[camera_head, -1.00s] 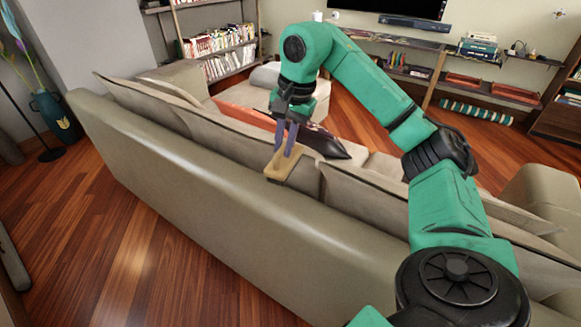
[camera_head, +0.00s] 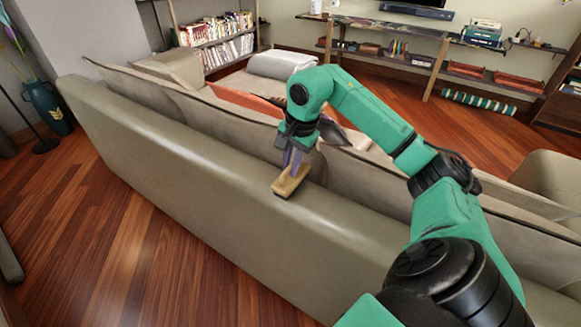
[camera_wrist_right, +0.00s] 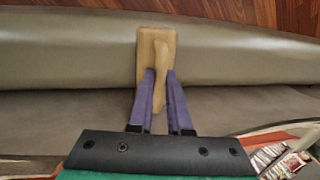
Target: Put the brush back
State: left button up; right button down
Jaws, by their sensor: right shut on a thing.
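The brush (camera_head: 289,182) has a tan wooden block and a handle. It is at the top of the sofa's back in the head view, and it also shows in the right wrist view (camera_wrist_right: 157,54). My right gripper (camera_head: 292,162) is shut on the brush's handle, with its purple fingers (camera_wrist_right: 158,92) on either side of it. I cannot tell whether the block touches the sofa back or hangs just above it. My left gripper is not in view.
The beige sofa (camera_head: 190,180) runs diagonally across the view, with cushions in front of its back. Shelves with books (camera_head: 215,42) and a low wall shelf (camera_head: 390,50) stand beyond it. Open wooden floor (camera_head: 120,240) lies at the left, and a dark vase (camera_head: 46,105) stands there.

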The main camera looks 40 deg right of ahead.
aim_at(298, 180)
jog(key=shift+w+d+f, duration=0.1)
jog(key=shift+f, duration=0.05)
jog(key=shift+f, duration=0.2)
jog(key=c, duration=0.9)
grip_release()
jog(key=shift+r, duration=0.1)
jog(key=shift+o, duration=0.2)
notch_tip(298, 180, up, 12)
jog(key=s+p, duration=0.2)
jog(key=shift+s+d, duration=0.15)
jog(key=shift+d, duration=0.15)
